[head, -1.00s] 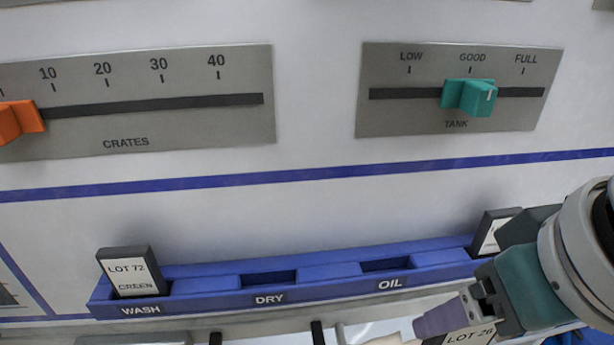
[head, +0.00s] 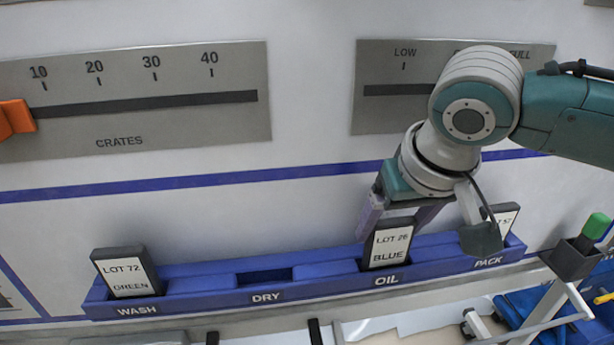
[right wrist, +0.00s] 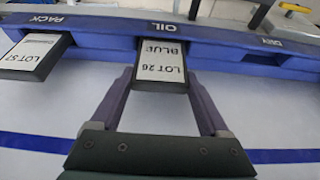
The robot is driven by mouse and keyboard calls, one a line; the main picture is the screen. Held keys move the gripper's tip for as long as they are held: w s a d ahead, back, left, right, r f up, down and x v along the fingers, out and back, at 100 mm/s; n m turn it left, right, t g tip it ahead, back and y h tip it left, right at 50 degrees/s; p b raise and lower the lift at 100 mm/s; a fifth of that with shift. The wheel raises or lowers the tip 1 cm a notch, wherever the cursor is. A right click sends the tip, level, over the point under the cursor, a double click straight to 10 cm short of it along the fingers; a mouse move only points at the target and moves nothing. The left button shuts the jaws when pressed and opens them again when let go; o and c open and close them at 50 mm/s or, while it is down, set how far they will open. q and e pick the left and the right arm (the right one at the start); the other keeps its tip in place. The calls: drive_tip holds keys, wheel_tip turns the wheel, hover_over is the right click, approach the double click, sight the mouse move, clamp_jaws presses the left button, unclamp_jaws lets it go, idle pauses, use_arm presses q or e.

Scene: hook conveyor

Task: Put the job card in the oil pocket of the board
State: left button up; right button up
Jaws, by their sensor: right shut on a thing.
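The job card, marked LOT 26 BLUE (head: 388,247), stands at the OIL pocket of the blue board (head: 325,285). Its lower end appears to be down in the pocket, and the card hides the opening. In the right wrist view the card (right wrist: 162,64) sits between the two fingers, close to the OIL label. My right gripper (head: 392,230) is shut on the card's sides from above and behind. My left gripper is not in view.
A LOT 72 GREEN card (head: 127,273) stands in the WASH pocket. A LOT 57 card (right wrist: 36,55) is in the PACK pocket, partly hidden in the head view. The DRY pocket (head: 265,276) is empty. A dark holder (head: 570,260) with a green-topped item is at the right.

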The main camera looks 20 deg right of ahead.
drive_tip(key=o, duration=1.2)
drive_tip(key=shift+f, duration=0.1)
drive_tip(key=shift+r, duration=0.45)
drive_tip(key=p+v, duration=0.2)
drive_tip(key=v, duration=0.9)
drive_tip(key=s+a+f+n+y, duration=0.35)
drive_tip(key=s+a+f, duration=0.25)
drive_tip(key=s+a, duration=0.2)
drive_tip(key=s+d, duration=0.1)
drive_tip(key=s, duration=0.2)
drive_tip(key=s+d+f+h, duration=0.1)
drive_tip(key=s, duration=0.2)
drive_tip(key=s+d+f+n+h, duration=0.1)
drive_tip(key=s, duration=0.1)
drive_tip(key=shift+s+f+g, duration=0.25)
drive_tip(key=shift+s+g, duration=0.15)
